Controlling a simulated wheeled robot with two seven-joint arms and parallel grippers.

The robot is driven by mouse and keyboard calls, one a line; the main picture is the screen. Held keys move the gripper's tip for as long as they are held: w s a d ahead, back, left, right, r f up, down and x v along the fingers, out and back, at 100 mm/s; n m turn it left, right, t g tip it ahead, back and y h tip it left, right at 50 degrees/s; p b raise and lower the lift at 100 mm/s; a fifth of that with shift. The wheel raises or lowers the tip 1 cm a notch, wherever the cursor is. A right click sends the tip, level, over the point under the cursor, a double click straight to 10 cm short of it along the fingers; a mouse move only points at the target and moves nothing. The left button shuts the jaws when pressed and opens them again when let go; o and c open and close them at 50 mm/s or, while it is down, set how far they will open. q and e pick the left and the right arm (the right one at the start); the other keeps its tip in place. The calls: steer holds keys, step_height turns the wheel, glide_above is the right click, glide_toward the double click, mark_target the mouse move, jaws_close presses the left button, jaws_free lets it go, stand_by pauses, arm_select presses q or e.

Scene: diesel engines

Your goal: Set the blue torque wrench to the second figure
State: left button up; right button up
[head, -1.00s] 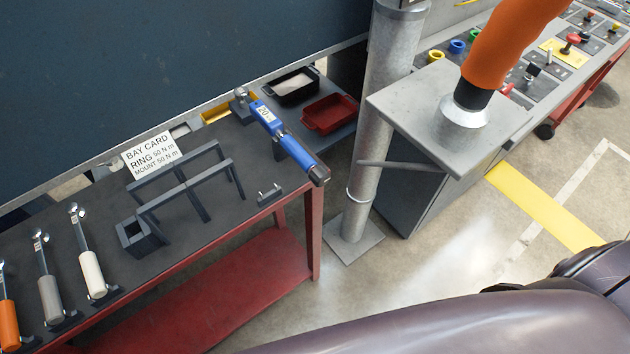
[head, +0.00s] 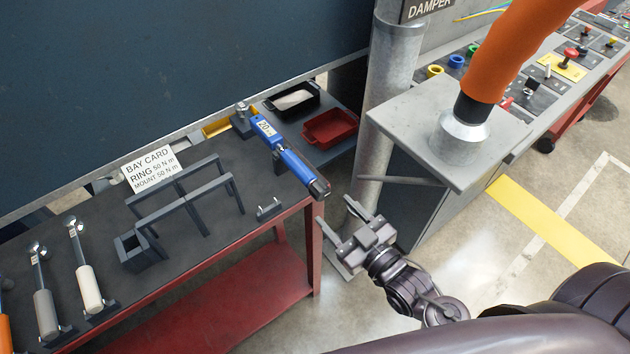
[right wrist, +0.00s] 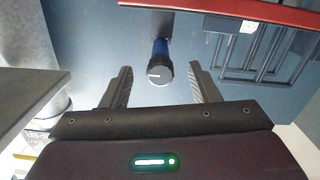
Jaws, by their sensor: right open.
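The blue torque wrench (head: 290,158) lies at the right end of the dark bench top, its head at the back and its dark handle end over the front edge. A small label on it reads about 20. A white bay card (head: 150,169) reads "RING 50 N m" and "MOUNT 50 N m". My right gripper (head: 335,224) is open and empty, just in front of and below the wrench's handle end. In the right wrist view the wrench's round end cap (right wrist: 159,73) shows between the open fingers, beyond their tips, apparently untouched. My left gripper is out of view.
A grey rack (head: 190,200) stands on the bench left of the wrench. Grey and white-handled wrenches (head: 88,285) lie further left. A red tray (head: 330,127) and a black tray (head: 293,98) sit behind. A grey post (head: 385,110) and cabinet stand at right.

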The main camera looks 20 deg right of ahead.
mark_target(315, 186)
steer(key=shift+a+r, duration=0.15)
steer(key=shift+r, duration=0.8)
steer(key=shift+w+r, duration=0.2)
steer(key=shift+w, duration=0.05)
steer(key=p+x, duration=0.1)
steer(key=x, duration=0.6)
steer(key=shift+w+a+p, duration=0.1)
steer(key=shift+a+p, duration=0.05)
steer(key=shift+p, duration=0.2)
steer(key=c, duration=1)
steer(key=shift+o, duration=0.2)
